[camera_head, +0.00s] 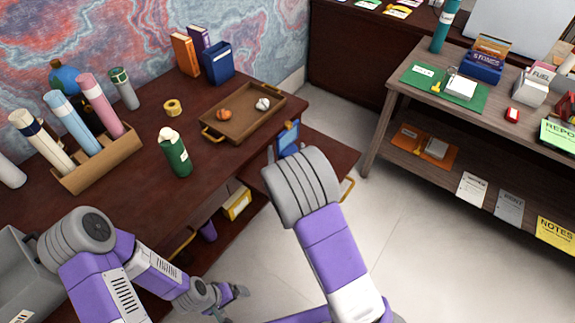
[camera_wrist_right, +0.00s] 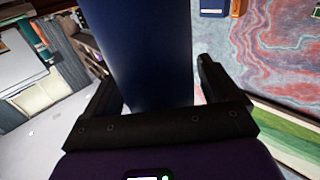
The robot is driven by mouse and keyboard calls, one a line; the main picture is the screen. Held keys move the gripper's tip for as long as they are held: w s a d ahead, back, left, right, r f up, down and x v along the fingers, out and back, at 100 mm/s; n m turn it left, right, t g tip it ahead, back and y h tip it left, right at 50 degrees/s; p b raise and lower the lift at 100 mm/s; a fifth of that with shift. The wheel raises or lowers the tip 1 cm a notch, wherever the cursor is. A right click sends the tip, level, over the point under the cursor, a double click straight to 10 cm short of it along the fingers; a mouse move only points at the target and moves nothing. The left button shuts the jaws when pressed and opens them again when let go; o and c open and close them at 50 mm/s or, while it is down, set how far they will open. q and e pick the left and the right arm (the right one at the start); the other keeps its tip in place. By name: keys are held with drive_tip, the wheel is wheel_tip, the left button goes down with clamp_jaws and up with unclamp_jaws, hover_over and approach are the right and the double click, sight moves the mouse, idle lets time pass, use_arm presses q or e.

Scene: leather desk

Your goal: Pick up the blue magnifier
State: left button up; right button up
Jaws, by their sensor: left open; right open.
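A blue flat-faced thing (camera_head: 288,138) shows at the front right edge of the desk, just beyond my right arm; I cannot tell whether it is the magnifier. In the right wrist view a large dark blue object (camera_wrist_right: 140,45) stands between the fingers of my right gripper (camera_wrist_right: 156,90), which are open and apart; its full shape is cut off. In the head view my right arm mostly hides that gripper. My left gripper (camera_head: 234,296) is open and empty, low in front of the desk.
A shelf unit (camera_head: 390,125) stands right, with open floor between.

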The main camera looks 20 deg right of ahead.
drive_tip(key=c, duration=1.3)
